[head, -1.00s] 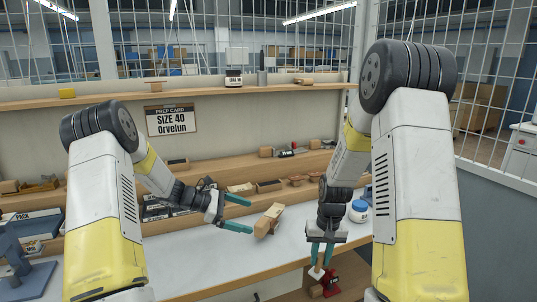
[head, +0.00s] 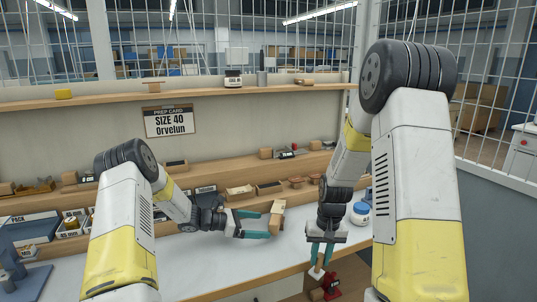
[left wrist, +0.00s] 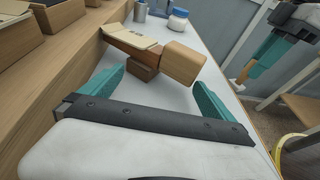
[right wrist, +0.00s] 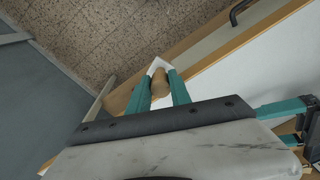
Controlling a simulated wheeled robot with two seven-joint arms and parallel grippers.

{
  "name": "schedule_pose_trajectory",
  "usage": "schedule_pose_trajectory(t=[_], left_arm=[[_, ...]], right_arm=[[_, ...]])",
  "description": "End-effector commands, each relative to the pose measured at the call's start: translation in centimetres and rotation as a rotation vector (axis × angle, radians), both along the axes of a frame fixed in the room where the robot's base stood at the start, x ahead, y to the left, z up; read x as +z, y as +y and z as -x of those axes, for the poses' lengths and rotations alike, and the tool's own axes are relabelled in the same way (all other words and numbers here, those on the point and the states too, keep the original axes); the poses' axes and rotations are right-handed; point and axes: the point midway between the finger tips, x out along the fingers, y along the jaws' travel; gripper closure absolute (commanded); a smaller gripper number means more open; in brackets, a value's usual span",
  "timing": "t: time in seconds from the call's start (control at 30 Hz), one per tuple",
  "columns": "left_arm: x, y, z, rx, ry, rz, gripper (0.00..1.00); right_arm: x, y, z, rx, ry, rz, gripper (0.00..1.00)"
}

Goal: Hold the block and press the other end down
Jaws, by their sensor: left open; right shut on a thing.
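A wooden block assembly (head: 278,215) stands on the white bench in the head view. In the left wrist view its rounded pale wooden end (left wrist: 183,66) faces my left gripper, with a brown bar, a small base block and a pale flat top behind it. My left gripper (head: 264,224) is open, its teal fingers just short of and either side of that end; it also shows in the left wrist view (left wrist: 160,80). My right gripper (head: 323,250) is shut on a brown wooden handle (right wrist: 159,84) with a white end, held low at the bench's front edge.
A white jar with a blue lid (head: 359,213) stands on the bench right of the block. Stepped wooden shelves with small boxes run behind. A red tool (head: 331,287) sits below the bench edge. The bench front is mostly clear.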

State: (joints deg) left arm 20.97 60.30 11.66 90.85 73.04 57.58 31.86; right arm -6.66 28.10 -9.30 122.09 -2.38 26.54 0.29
Motion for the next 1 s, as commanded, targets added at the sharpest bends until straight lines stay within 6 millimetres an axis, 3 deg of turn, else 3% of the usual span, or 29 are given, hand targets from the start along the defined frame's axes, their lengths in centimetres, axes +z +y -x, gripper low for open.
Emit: schedule_pose_trajectory(t=[0.3,0.7,1.0], left_arm=[[-1.0,-2.9,-1.0,0.001,-0.001,0.0,0.0],[-1.1,-3.3,-1.1,0.002,-0.001,0.0,0.0],[-1.1,-3.3,-1.1,0.002,-0.001,0.0,0.59]], right_arm=[[0.0,0.0,0.0,0.0,0.0,0.0,1.0],[0.0,0.0,0.0,0.0,0.0,0.0,1.0],[0.0,0.0,0.0,0.0,0.0,0.0,1.0]])
